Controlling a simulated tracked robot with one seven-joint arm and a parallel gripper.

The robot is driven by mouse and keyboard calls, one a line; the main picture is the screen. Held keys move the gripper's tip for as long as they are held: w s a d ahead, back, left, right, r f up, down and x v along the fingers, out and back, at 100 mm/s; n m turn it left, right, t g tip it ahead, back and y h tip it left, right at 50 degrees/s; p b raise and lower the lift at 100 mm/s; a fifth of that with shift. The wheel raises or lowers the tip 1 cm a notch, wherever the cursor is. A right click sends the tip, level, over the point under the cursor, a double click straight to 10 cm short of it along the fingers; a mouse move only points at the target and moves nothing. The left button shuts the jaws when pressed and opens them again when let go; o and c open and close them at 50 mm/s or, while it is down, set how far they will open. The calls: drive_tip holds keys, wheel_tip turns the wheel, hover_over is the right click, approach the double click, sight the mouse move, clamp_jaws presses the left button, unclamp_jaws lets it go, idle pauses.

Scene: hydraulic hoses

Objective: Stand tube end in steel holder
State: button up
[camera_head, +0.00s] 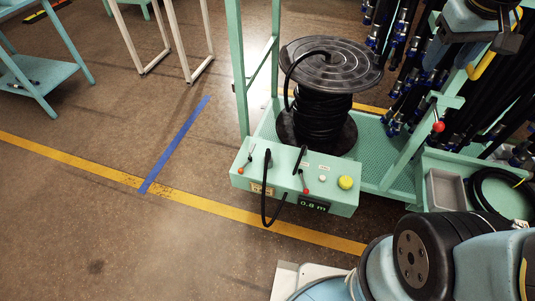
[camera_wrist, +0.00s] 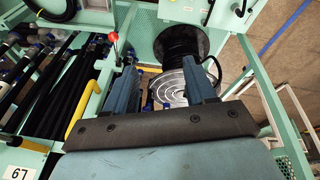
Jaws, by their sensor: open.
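A black tube winds in several turns on a reel (camera_head: 322,108). A black tube length (camera_head: 265,200) hangs in a loop over the front of the green control box (camera_head: 325,188). I cannot tell which part is its free end. A grey open-topped metal bin (camera_head: 446,192) stands on the green bench at right; I cannot tell whether this is the steel holder. My gripper (camera_wrist: 162,75) is open in the wrist view, its two blue fingers wide apart with nothing between them. Beyond the fingers are the reel (camera_wrist: 182,42) and a pale spiral plate (camera_wrist: 178,88).
A lever with a red knob (camera_head: 438,127) stands up near the rack of hanging black hoses (camera_head: 508,105). A coiled black hose (camera_head: 500,195) lies right of the bin. The yellow handle (camera_wrist: 80,110) is left of my gripper.

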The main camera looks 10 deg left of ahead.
drive_tip(key=w+a+f+n+g+h, duration=0.1)
drive_tip(key=w+a+f+n+g, duration=0.15)
drive_tip(key=w+a+f, duration=0.35)
drive_tip(key=n+t+h, duration=0.8)
drive_tip(key=n+h, duration=0.1)
drive_tip(key=n, duration=0.7)
hover_over(267, 156)
drive_tip(key=s+d, duration=0.4)
wheel_tip(267, 156, down, 37)
drive_tip(key=s+a+f+n+t+y, duration=0.2)
drive_tip(key=a+f+n+t, duration=0.15)
drive_tip(key=f, duration=0.35)
drive_tip(key=s+a+f+n+t+y, duration=0.2)
drive_tip(key=s+f+n, duration=0.15)
drive_tip(key=f, duration=0.25)
drive_tip(key=s+a+f+n+t+y, duration=0.2)
drive_tip(key=f+n+t, duration=0.1)
drive_tip(key=f+n, duration=0.3)
drive_tip(key=shift+m, duration=0.75)
drive_tip(key=x, duration=1.3)
drive_tip(key=shift+w+d+f, duration=0.15)
drive_tip(key=shift+d+f, duration=0.05)
drive_tip(key=c, duration=1)
